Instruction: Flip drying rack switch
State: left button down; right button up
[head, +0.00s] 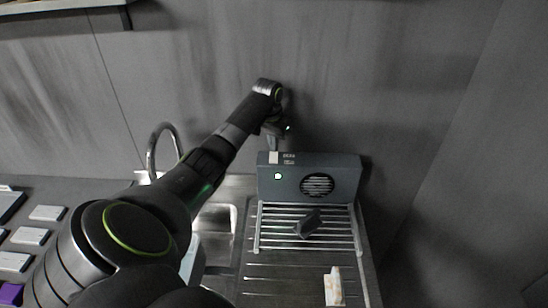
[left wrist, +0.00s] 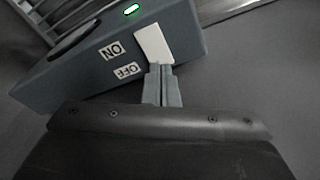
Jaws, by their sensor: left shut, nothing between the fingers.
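The drying rack's dark grey-blue box (head: 342,164) stands at the back of the counter, with a round vent, a lit green-white light and a white switch (head: 274,157) on top near its left end. In the left wrist view the box (left wrist: 80,70) shows ON and OFF labels, a lit green light and the white switch (left wrist: 154,44). My left gripper (head: 272,146) reaches over the box's left end. In the left wrist view its shut fingertips (left wrist: 160,70) are at the edge of the white switch, with nothing between them. My right gripper is not in view.
A wire rack (head: 280,218) in front of the box holds a dark grey piece (head: 308,223). A white piece (head: 333,286) lies on the ribbed drainboard. A sink (head: 216,222) with a curved faucet (head: 163,140) is to the left. Several light blocks (head: 30,236) lie far left.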

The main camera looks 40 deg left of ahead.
aim_at(274, 154)
pick_arm(q)
jog(key=shift+f, duration=0.75)
jog(key=shift+r+p, duration=0.4)
jog(key=shift+r, duration=3.15)
